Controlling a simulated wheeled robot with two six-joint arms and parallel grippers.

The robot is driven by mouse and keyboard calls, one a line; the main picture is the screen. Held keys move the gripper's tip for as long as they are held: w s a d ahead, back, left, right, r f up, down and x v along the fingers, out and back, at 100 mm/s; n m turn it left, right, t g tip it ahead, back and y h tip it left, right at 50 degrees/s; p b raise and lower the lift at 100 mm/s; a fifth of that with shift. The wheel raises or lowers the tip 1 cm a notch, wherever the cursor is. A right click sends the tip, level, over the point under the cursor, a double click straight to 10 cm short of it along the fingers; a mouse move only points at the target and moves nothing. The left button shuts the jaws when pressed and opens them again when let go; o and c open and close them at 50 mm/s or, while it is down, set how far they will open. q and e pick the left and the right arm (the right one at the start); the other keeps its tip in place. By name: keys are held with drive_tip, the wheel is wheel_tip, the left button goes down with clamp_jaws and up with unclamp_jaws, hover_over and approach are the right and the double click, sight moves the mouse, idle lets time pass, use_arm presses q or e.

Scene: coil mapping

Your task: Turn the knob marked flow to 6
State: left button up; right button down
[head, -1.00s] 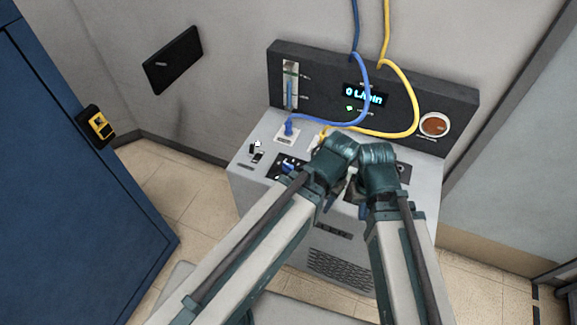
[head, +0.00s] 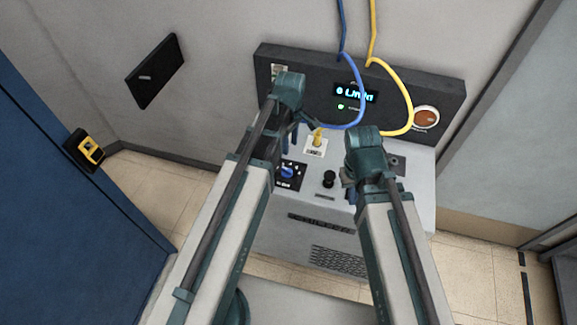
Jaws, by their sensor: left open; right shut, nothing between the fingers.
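A blue knob (head: 287,172) sits on a black dial plate with white marks on the machine's sloped top. Its label and pointer setting are too small to read surely. My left gripper (head: 297,132) is open and empty, above and behind the blue knob, apart from it. The lit display (head: 355,93) on the back panel appears to read 0 L/min. My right gripper (head: 350,187) is shut and empty, low over the right part of the top; its fingers are mostly hidden by its own wrist. A black knob (head: 329,179) stands between the blue knob and my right gripper.
An orange round gauge (head: 426,117) is on the panel's right. A blue cabinet (head: 60,220) stands at left.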

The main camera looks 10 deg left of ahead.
sight(290, 171)
use_arm(q)
drive_tip(key=shift+f, duration=0.1)
wheel_tip(290, 171, down, 14)
drive_tip(key=b, duration=1.4)
drive_tip(key=shift+r, duration=0.2)
clamp_jaws()
